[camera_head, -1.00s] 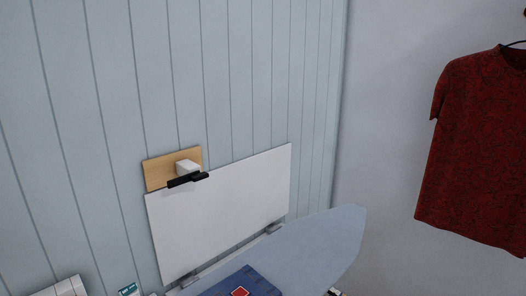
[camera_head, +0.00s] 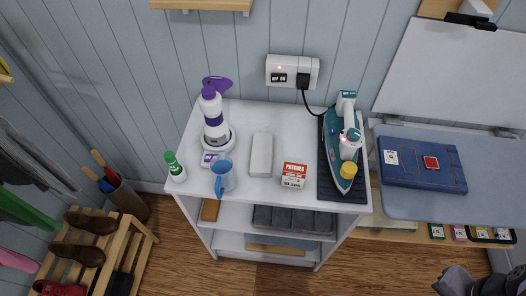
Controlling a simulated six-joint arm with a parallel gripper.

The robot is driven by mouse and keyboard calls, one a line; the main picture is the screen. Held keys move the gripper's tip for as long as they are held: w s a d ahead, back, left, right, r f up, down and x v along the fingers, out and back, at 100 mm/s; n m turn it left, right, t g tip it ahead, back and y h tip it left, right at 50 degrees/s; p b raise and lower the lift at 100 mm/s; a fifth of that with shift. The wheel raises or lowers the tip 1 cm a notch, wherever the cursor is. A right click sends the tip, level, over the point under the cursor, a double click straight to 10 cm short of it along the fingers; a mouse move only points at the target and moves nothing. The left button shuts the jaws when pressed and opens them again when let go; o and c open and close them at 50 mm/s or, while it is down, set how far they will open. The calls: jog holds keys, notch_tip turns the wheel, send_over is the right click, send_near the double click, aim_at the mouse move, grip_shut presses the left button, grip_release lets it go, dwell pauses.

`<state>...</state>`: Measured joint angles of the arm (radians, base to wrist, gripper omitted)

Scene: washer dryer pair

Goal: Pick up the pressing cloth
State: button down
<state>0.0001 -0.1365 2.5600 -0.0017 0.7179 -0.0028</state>
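I cannot tell for certain which item is the pressing cloth. A pale, flat, rounded item (camera_head: 262,155) lies on the white cabinet top, between the blue mug and the patches packet. Dark grey folded cloths (camera_head: 292,220) lie on the shelf below. A folded blue cloth or garment (camera_head: 425,178), with a red patch and a white tag on it, lies on the ironing board. A dark grey part, apparently my gripper (camera_head: 480,283), shows at the bottom right corner, apart from all of these. Its fingers are not clear.
The cabinet top (camera_head: 275,112) holds a steam iron (camera_head: 343,150) on a dark mat, a purple-topped bottle (camera_head: 214,120), a green-capped bottle (camera_head: 176,167), a blue mug (camera_head: 223,178) and a patches packet (camera_head: 293,175). The ironing board (camera_head: 400,208) adjoins at right. A shoe rack (camera_head: 100,245) stands left.

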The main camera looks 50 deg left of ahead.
dwell(0.3)
jog(key=c, duration=0.8)
grip_release()
